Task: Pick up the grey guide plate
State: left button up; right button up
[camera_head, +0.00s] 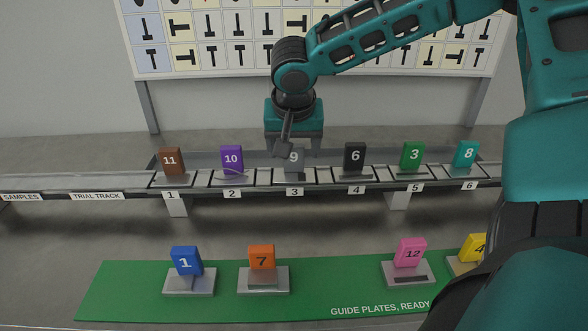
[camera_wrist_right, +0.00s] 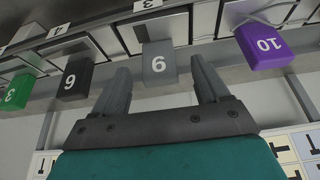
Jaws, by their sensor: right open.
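The grey guide plate (camera_head: 294,159), marked 9, stands upright in slot 3 of the track. My right gripper (camera_head: 294,150) is directly above and around it, partly hiding its upper part in the head view. In the right wrist view the grey plate (camera_wrist_right: 158,64) sits between the two spread fingers of my right gripper (camera_wrist_right: 160,80). Gaps show between the plate and both fingers. My left gripper is not in view.
The purple plate 10 (camera_head: 232,159) and the black plate 6 (camera_head: 355,157) stand in the neighbouring slots. Brown 11 (camera_head: 172,161), green 3 (camera_head: 413,155) and teal 8 (camera_head: 466,154) are further along. A green mat (camera_head: 335,290) in front holds several more plates.

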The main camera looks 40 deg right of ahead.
aim_at(294, 151)
jog(key=x, duration=0.4)
jog(key=shift+d, duration=0.15)
jog(key=shift+c, duration=0.4)
jog(key=c, duration=1.2)
